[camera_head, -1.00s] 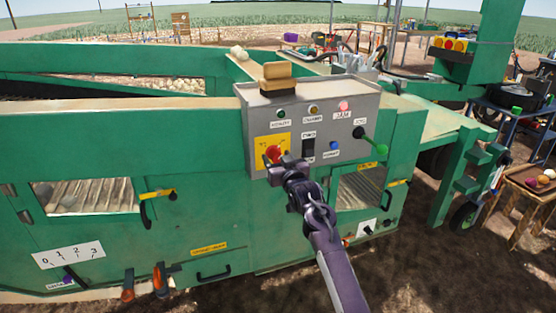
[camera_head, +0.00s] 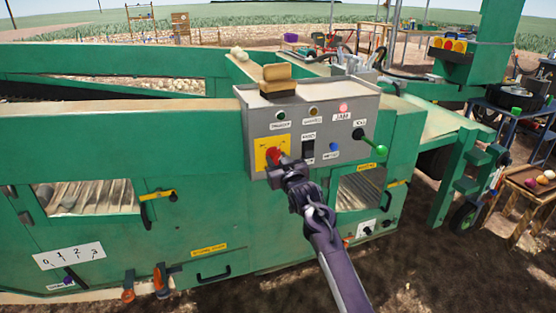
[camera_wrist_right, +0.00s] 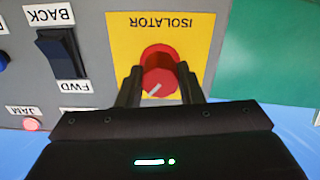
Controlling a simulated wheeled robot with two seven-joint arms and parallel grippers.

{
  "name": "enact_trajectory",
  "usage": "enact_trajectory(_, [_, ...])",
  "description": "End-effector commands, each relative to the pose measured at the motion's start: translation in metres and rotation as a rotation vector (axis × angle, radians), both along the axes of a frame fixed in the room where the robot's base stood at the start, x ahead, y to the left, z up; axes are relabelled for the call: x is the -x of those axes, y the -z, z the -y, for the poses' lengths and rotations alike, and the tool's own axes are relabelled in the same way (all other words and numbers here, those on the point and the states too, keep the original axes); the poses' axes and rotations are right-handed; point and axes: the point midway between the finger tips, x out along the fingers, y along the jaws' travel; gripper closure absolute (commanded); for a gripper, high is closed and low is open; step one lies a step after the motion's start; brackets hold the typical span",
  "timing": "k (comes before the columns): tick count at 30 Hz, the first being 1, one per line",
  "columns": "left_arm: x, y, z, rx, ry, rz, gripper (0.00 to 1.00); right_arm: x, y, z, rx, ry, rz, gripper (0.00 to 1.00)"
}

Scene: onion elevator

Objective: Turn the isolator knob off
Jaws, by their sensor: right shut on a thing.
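The isolator knob is red and round, with a pale pointer line, on a yellow plate (camera_head: 262,146) on the grey control box (camera_head: 362,108). In the right wrist view the knob (camera_wrist_right: 158,73) sits between the two dark fingers, and the plate (camera_wrist_right: 195,35) reads ISOLATOR upside down. The pointer line slants in that view. My right gripper (camera_wrist_right: 158,85) is shut on the knob, one finger at each side. In the head view the gripper (camera_head: 280,162) covers part of the knob. My left gripper is not in view.
The box also bears a black FWD/BACK rocker switch (camera_wrist_right: 62,52), a blue button (camera_head: 333,146), a lit JAM lamp (camera_head: 343,107) and a green-tipped lever (camera_head: 378,144). A wood-backed brush (camera_head: 277,79) lies on top. The green machine (camera_head: 120,135) surrounds the box.

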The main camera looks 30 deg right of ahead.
Motion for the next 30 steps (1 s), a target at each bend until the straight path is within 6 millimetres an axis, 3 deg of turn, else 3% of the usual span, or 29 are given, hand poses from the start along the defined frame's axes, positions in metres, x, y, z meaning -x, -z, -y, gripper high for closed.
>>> enact_trajectory(15, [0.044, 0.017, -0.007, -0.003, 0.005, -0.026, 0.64, 0.000, -0.001, 0.000, 0.447, -0.001, -0.110, 0.89])
enact_trajectory(30, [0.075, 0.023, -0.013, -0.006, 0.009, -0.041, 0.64, 0.000, -0.001, 0.001, 0.909, -0.001, -0.219, 0.89])
